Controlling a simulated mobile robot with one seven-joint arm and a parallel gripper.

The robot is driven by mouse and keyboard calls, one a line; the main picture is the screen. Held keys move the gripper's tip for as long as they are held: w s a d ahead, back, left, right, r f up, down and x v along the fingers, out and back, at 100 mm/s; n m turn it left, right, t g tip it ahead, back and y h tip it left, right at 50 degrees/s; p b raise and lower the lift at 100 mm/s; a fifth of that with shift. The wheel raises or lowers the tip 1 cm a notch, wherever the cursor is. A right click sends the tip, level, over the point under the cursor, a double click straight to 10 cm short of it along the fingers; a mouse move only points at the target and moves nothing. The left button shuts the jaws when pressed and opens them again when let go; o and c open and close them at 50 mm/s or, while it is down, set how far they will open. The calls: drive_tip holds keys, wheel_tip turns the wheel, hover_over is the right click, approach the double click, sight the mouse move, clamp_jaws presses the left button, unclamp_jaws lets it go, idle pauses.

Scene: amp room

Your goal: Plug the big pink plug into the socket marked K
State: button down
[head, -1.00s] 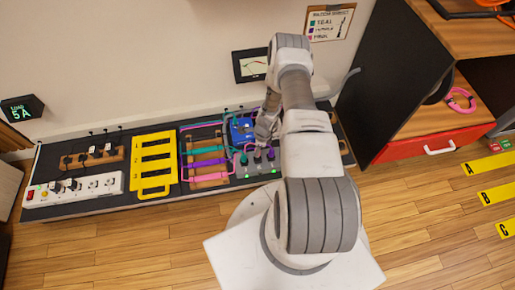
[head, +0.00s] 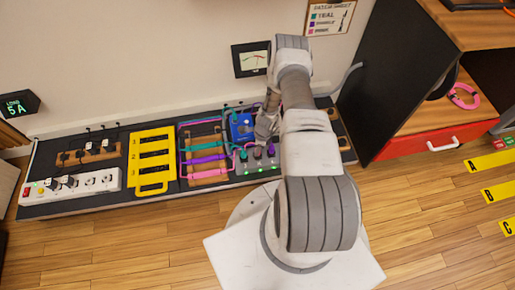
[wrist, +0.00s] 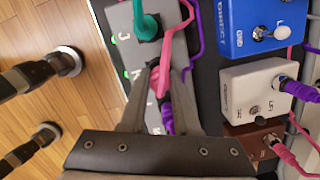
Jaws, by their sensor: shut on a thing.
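The grey socket box (head: 258,168) lies at the right of the black board, and its lettered edge also shows in the wrist view (wrist: 120,20). A teal plug (wrist: 147,27) stands at its J socket. My gripper (wrist: 165,70) is shut on the pink plug (wrist: 158,82), over the middle socket position beside the partly hidden K mark. The fingers hide the plug's lower end, so I cannot tell how far it sits in the socket. A purple plug (wrist: 167,118) is at the socket position nearest my palm. In the head view my gripper (head: 264,135) is partly hidden by my arm.
Blue (wrist: 250,28), white (wrist: 257,88) and brown (wrist: 255,140) pedals stand close to the right in the wrist view. Teal, purple and pink cables run around the box. A yellow rack (head: 153,160) and a white power strip (head: 75,184) lie farther left.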

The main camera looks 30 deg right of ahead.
drive_tip(key=c, duration=0.6)
unclamp_jaws()
drive_tip(key=shift+o, duration=0.2)
wheel_tip(320, 180, up, 17)
drive_tip(key=s+d+p, duration=0.1)
drive_tip(key=d+p, duration=0.1)
drive_tip(key=p, duration=0.4)
drive_tip(key=shift+s, duration=0.25)
drive_tip(key=shift+d+r, duration=0.1)
drive_tip(key=shift+r, duration=0.05)
